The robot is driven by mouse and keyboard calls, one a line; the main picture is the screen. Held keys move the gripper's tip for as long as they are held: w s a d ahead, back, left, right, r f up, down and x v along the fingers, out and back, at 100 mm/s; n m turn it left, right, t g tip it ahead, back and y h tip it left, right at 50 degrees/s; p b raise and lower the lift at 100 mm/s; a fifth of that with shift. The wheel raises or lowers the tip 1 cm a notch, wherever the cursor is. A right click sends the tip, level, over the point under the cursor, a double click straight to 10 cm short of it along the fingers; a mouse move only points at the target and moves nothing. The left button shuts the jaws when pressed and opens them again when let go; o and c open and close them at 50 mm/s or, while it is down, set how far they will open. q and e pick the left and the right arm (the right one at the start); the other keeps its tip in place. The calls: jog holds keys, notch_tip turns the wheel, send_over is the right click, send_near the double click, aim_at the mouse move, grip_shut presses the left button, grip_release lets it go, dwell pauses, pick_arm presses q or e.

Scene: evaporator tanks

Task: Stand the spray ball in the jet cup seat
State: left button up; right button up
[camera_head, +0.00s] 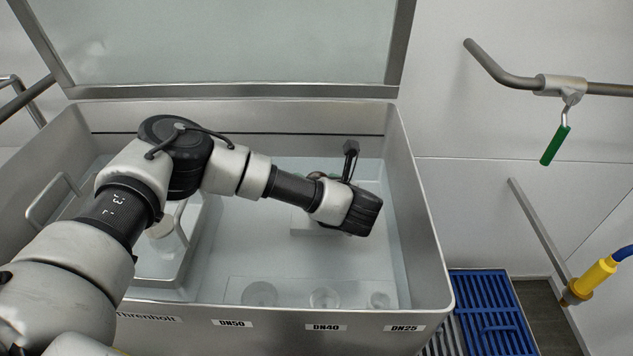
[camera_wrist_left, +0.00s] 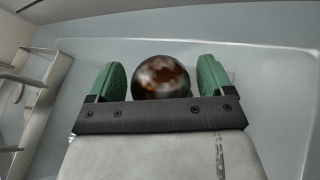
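The spray ball (camera_wrist_left: 161,77), a round brown, mottled, shiny ball, sits between the two green finger pads of my left gripper (camera_wrist_left: 160,82) in the left wrist view. A narrow gap shows on each side of the ball, so the fingers look open around it. In the head view my left arm reaches into the tank, and its wrist hides the fingers and most of the ball. A pale raised block (camera_head: 302,224) shows partly under the wrist. I cannot tell which part is the jet cup seat. My right gripper is not in view.
The steel tank (camera_head: 425,215) has high walls. Round clear seats lie along its front, behind labels DN50 (camera_head: 232,323), DN40 (camera_head: 326,327) and DN25 (camera_head: 404,328). A metal rack (camera_head: 193,262) stands at the left inside. The floor between is mostly clear.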

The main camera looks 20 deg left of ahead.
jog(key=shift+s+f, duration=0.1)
pick_arm(q)
jog(key=shift+r, duration=0.1)
jog(key=shift+s+d+r, duration=0.1)
jog(key=shift+s+d, duration=0.05)
jog(key=shift+d, duration=0.05)
jog(key=v, duration=0.7)
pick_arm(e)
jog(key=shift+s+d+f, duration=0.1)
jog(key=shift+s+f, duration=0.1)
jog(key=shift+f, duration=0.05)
